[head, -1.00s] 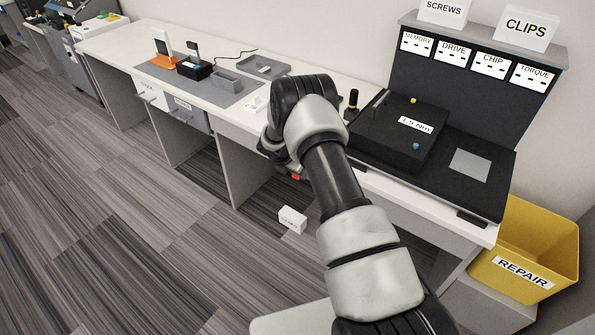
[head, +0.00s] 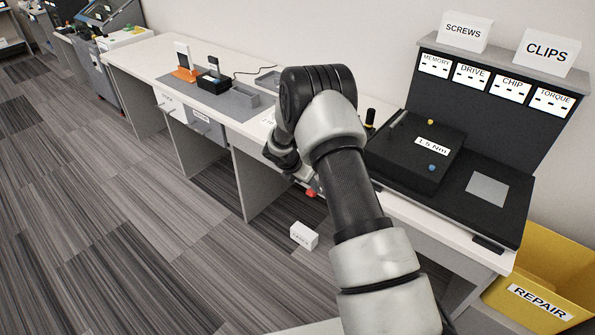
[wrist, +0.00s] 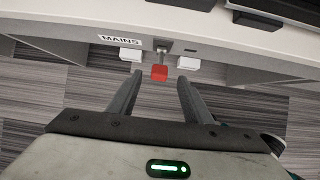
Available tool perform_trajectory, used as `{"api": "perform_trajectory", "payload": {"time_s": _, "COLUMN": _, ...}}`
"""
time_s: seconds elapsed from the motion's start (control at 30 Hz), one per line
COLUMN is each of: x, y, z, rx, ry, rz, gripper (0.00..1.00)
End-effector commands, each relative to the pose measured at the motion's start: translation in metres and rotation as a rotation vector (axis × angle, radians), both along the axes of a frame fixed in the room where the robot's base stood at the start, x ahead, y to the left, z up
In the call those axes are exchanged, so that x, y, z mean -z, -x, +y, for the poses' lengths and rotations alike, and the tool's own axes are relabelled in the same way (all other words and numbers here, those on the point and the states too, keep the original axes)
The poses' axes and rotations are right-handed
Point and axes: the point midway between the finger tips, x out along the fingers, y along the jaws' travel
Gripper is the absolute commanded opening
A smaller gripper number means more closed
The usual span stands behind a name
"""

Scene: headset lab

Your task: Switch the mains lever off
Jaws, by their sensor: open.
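The mains lever shows in the wrist view as a short metal stem with a red end (wrist: 159,72), under the bench front edge beside the MAINS label (wrist: 121,40). Its red end also shows in the head view (head: 311,192), just below the bench edge. My gripper (wrist: 158,80) is open, with one finger on each side of the red end in the picture. I cannot tell whether a finger touches it. In the head view my arm hides most of the gripper and the lever's stem.
The white bench (head: 140,60) runs along the wall. A black unit marked 1.5 Nm (head: 415,150) stands on it at right. A yellow REPAIR bin (head: 545,290) stands at lower right. Floor at left is clear.

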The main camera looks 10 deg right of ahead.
Motion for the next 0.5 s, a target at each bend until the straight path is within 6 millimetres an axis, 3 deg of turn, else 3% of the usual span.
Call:
{"api": "perform_trajectory", "payload": {"time_s": 0.2, "x": -0.05, "y": 0.016, "z": 0.022, "rx": -0.002, "ry": -0.001, "rz": -0.003, "gripper": 0.45}}
{"api": "perform_trajectory", "payload": {"time_s": 0.5, "x": -0.088, "y": 0.03, "z": 0.04, "rx": -0.001, "ry": -0.003, "rz": -0.002, "gripper": 0.45}}
